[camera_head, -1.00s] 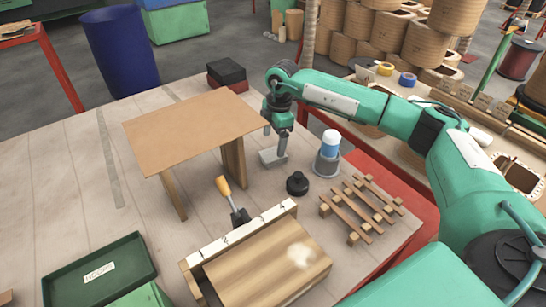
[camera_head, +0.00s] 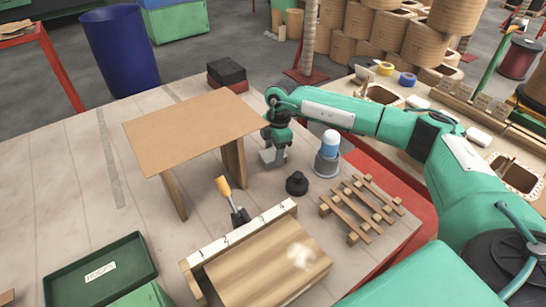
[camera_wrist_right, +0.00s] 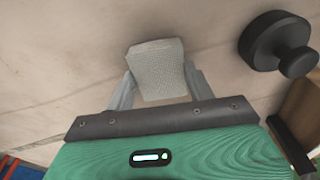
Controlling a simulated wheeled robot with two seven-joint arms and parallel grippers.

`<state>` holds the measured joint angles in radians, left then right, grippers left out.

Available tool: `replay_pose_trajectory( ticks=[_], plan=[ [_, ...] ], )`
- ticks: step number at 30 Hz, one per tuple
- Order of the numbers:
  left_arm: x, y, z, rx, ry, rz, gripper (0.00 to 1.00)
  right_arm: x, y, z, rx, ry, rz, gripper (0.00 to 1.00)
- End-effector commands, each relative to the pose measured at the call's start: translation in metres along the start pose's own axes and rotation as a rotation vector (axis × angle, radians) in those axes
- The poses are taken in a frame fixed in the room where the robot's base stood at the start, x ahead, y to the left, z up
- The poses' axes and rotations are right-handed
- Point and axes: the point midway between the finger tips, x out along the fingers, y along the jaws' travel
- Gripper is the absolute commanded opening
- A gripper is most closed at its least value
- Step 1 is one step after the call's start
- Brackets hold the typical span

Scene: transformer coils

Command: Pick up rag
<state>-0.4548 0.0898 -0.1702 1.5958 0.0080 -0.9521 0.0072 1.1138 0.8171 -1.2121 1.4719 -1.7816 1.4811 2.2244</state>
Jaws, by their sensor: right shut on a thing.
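The rag (camera_head: 267,158) is a small pale grey folded cloth on the wooden table, close to the right end of the raised brown board. My right gripper (camera_head: 273,154) is down at the rag and shut on it. In the right wrist view, the rag (camera_wrist_right: 157,62) sits between the two grey fingers of the right gripper (camera_wrist_right: 158,78). Whether the rag still touches the table is hard to tell. My left gripper is not in view.
The raised brown board (camera_head: 190,128) stands on legs just left of the gripper. A blue-and-white bottle (camera_head: 329,146) in a grey holder and a black knob (camera_head: 297,184) stand to the right. A wooden rack (camera_head: 360,208) and an orange-handled tool (camera_head: 224,188) lie nearer.

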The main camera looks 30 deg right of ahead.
Motion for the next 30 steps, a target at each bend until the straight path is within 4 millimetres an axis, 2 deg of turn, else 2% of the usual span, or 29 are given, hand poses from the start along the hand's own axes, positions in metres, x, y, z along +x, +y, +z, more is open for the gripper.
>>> replay_pose_trajectory(
  ticks=[8,14,17,24,30],
  plan=[
    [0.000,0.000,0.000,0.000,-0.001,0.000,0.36,-0.004,0.000,-0.001,0.000,0.000,0.001,0.32],
    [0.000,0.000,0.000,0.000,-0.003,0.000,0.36,-0.025,0.001,-0.003,0.000,0.001,0.004,0.32],
    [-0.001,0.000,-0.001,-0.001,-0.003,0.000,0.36,-0.045,0.001,-0.006,-0.001,0.001,0.004,0.32],
    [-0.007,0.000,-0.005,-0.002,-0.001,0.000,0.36,-0.115,0.001,-0.015,-0.001,0.001,0.005,0.32],
    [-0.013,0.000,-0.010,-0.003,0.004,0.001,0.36,-0.164,0.001,-0.020,-0.001,0.000,0.003,0.32]
  ],
)
